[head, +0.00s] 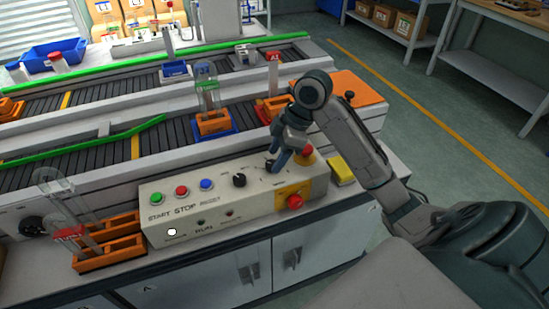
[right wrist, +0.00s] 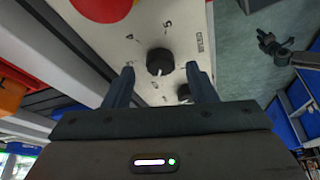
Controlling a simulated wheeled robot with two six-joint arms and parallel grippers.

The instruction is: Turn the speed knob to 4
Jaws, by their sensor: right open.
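A black knob (right wrist: 160,62) with a white pointer mark sits on a pale panel in the right wrist view. Printed digits surround it, among them a 4 and a 5. The pointer faces the lower edge of that picture, away from the 4. My right gripper (right wrist: 162,80) is open, with one finger on each side of the knob; contact cannot be told. In the head view my right gripper (head: 277,155) is low over the right part of the control box (head: 215,205), partly hiding that knob.
The box also has green (head: 156,198), red (head: 182,191) and blue (head: 207,184) buttons, another black knob (head: 239,180) and a red mushroom button (head: 294,201). Conveyors with orange tube holders (head: 212,123) stand behind. A yellow block (head: 340,172) lies to the right.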

